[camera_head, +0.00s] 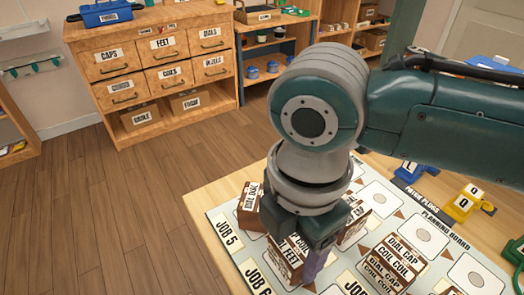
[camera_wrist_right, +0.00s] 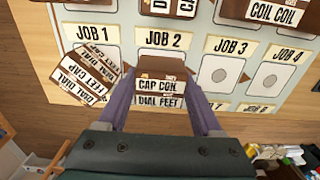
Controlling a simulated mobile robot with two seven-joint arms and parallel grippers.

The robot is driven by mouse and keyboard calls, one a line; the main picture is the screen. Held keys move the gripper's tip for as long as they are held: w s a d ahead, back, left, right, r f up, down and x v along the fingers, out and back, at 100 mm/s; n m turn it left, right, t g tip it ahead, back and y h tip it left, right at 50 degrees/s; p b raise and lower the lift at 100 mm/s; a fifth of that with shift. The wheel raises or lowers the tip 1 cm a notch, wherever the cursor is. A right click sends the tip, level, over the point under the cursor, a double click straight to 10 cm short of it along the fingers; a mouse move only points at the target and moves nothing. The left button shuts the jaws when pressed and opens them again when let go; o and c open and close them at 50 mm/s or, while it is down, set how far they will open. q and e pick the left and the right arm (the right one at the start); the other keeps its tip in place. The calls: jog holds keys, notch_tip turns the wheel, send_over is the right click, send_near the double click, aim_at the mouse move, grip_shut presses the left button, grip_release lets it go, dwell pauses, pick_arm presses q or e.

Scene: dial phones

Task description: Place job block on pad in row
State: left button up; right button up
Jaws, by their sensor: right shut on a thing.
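My right gripper (camera_head: 306,256) points down over the planning board and is shut on a brown job block (camera_head: 287,262). In the wrist view, its two purple fingers flank the block (camera_wrist_right: 160,86), whose labels read CAP COIL and DIAL FEET. The block is just below the JOB 2 label (camera_wrist_right: 163,41); I cannot tell whether it touches the pad. Another brown block (camera_wrist_right: 85,72) sits turned askew below JOB 1 and also shows in the head view (camera_head: 250,206). The pads below JOB 3 (camera_wrist_right: 219,77) and JOB 4 (camera_wrist_right: 268,79) are empty. My left gripper is out of view.
A DIAL CAP / COIL COIL block (camera_head: 399,262) stands on the planning board (camera_head: 212,218). Another block (camera_head: 354,228) is partly hidden behind my gripper. Blue (camera_head: 411,170) and yellow (camera_head: 461,205) labelled items stand along the far edge. A drawer cabinet (camera_head: 150,60) stands beyond open floor.

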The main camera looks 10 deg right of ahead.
aim_at(294, 244)
jog(key=o, duration=1.1)
jog(key=shift+f, duration=0.1)
jog(key=shift+r, duration=0.4)
notch_tip(294, 244, up, 12)
jog(key=p, duration=0.3)
jog(key=s+a+f+m+t+y, duration=0.1)
jog(key=s+a+f+m+y, duration=0.3)
jog(key=m, duration=0.3)
jog(key=s+d+m+t+h, duration=0.2)
jog(key=s+d+m, duration=0.6)
jog(key=d+m, duration=0.5)
jog(key=shift+d+f+t+h, duration=0.2)
jog(key=shift+t+h, duration=0.1)
jog(key=shift+h, duration=0.6)
jog(key=shift+s, duration=0.1)
